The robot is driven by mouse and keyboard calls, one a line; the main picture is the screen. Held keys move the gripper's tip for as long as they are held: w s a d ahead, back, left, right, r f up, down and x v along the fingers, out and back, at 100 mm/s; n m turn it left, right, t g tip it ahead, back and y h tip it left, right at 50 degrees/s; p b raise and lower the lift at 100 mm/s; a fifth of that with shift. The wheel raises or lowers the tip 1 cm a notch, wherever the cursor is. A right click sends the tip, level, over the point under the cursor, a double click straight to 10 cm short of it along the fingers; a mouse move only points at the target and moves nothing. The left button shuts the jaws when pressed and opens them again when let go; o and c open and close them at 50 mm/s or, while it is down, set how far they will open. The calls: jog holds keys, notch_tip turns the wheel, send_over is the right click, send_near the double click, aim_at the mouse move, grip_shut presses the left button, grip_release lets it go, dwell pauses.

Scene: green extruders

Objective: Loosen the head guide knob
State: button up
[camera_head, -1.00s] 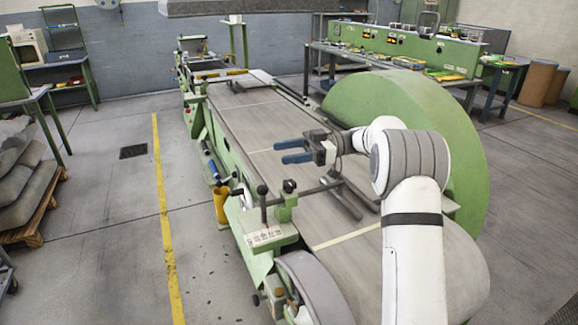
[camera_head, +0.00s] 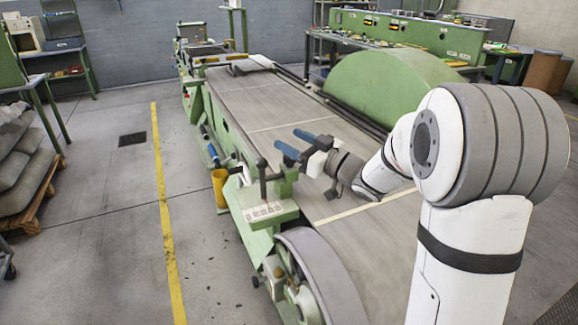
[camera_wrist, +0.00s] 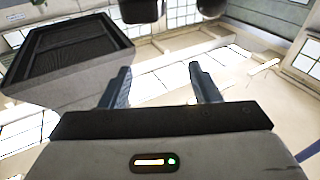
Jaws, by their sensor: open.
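In the head view, a dark upright knob (camera_head: 262,164) stands on a post at the near left side of the long machine bed. A green bracket (camera_head: 284,182) is just right of it. I cannot tell for sure which of the small knobs here is the head guide knob. My gripper (camera_head: 293,142), with blue fingers, is open and empty. In the picture it is up and right of the knob, pointing left. Its fingers (camera_wrist: 160,87) are apart with nothing between them in the wrist view, which shows no knob.
The grey machine bed (camera_head: 245,95) runs away from me, with a large green round guard (camera_head: 395,90) at its right. A light control panel (camera_head: 270,211) is below the knob. A yellow container (camera_head: 220,188) is left of the bed. The left floor aisle is clear.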

aim_at(290, 161)
jog(key=s+d+f+m+t+h, duration=0.2)
jog(key=s+d+f+m+h, duration=0.15)
jog(key=f+h, duration=0.2)
jog(key=shift+y, duration=0.25)
jog(key=x, duration=0.7)
jog(key=shift+w+a, duration=0.2)
jog(key=shift+a, duration=0.15)
jog(key=shift+c, duration=0.4)
